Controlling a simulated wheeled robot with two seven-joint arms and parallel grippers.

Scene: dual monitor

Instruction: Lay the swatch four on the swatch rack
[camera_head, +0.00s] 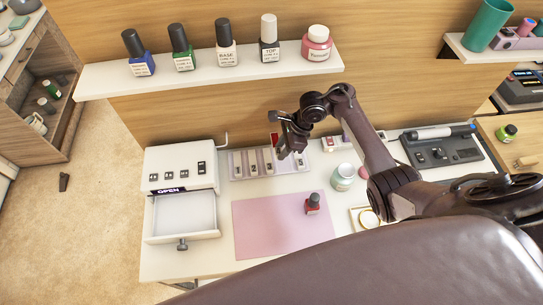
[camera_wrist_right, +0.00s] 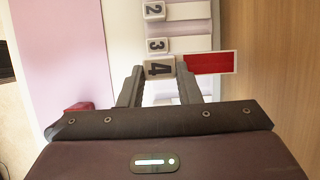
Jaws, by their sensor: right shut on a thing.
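The swatch four shows in the right wrist view as a grey block marked 4 (camera_wrist_right: 159,67) with a red strip (camera_wrist_right: 210,62) to its right. My right gripper (camera_wrist_right: 162,75) is shut on it at the block. In the head view the gripper (camera_head: 285,143) is over the back of the table, and a bit of red (camera_head: 275,139) shows beside its fingers. The pale swatch rack (camera_head: 236,165) lies below the gripper and bears several swatches. In the wrist view the swatches marked 2 (camera_wrist_right: 154,10) and 3 (camera_wrist_right: 158,45) are beyond the held one. My left gripper is not in view.
A white drawer unit (camera_head: 180,165) with an open drawer (camera_head: 184,216) stands left of the rack. A pink mat (camera_head: 260,225) with a red polish bottle (camera_head: 312,203) lies in front. A jar (camera_head: 343,177) stands to the right. A shelf (camera_head: 110,83) with several bottles hangs above.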

